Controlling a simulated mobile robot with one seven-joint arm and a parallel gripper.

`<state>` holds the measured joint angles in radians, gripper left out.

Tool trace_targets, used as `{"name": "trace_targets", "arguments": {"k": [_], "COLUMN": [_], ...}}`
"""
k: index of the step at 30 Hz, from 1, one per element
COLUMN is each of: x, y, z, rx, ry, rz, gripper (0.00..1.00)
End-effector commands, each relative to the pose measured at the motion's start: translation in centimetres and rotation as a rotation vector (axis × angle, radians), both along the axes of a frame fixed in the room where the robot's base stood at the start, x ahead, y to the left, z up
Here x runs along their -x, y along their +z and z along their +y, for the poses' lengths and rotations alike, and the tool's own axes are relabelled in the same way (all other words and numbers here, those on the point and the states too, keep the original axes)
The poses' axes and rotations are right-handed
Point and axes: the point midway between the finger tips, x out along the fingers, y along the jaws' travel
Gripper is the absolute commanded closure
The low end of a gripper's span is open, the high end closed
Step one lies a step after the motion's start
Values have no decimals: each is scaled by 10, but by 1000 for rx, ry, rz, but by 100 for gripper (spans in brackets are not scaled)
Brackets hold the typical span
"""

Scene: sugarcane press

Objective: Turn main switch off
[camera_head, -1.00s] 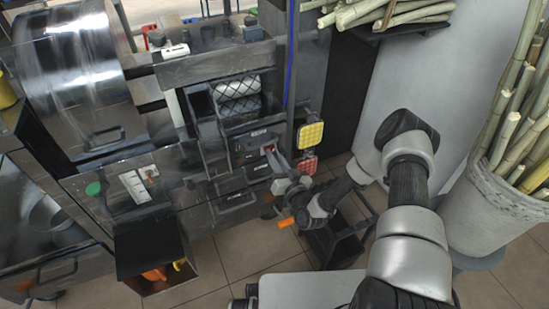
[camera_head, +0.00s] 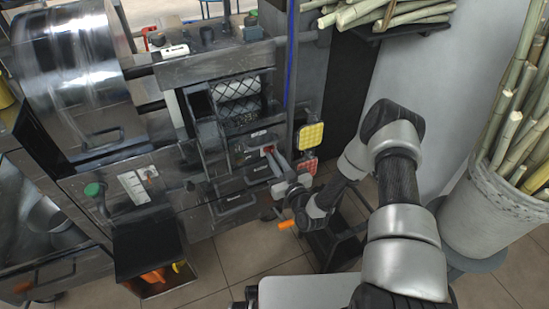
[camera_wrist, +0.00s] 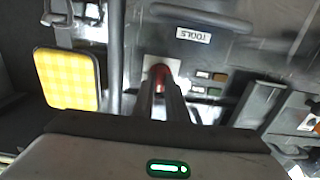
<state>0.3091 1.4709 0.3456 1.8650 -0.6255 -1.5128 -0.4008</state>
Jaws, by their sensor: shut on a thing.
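A yellow pad (camera_head: 311,135) hangs on the right of the panel, close to my gripper, and it also shows in the wrist view (camera_wrist: 68,78). Drawers (camera_head: 236,203) lie below the panel. A bucket of cane (camera_head: 487,225) stands at the right.

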Motion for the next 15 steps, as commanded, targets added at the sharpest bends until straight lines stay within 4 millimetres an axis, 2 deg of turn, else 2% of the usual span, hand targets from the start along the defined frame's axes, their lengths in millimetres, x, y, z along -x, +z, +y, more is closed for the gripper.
{"name": "trace_targets", "arguments": {"k": [4, 5, 8, 15], "x": [1, 1, 1, 0], "y": [-1, -1, -1, -1], "z": [-1, -1, -1, 0], "rx": [3, 3, 2, 2], "ry": [0, 0, 0, 0], "rz": [3, 3, 2, 1], "gripper": [100, 86, 69, 69]}}
